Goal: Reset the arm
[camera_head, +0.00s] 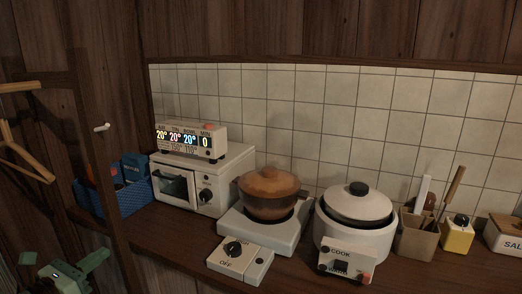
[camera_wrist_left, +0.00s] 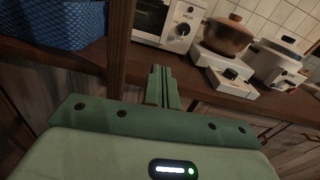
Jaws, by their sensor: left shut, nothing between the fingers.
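My left gripper (camera_head: 97,259), pale green, is low at the left of the head view. In the left wrist view its fingers (camera_wrist_left: 161,85) point away from me, pressed together with nothing between them. They are in front of the dark wooden counter and apart from the things on it. Part of the arm is cut off by the bottom edge of the head view. My right gripper is in neither view.
A dark wooden post (camera_head: 104,165) and hangers (camera_head: 18,138) stand near the left gripper. On the counter are a blue basket (camera_head: 128,200), toaster oven (camera_head: 238,168), brown pot (camera_head: 268,195) on a stove, rice cooker (camera_head: 355,238) and utensil holder (camera_head: 415,242).

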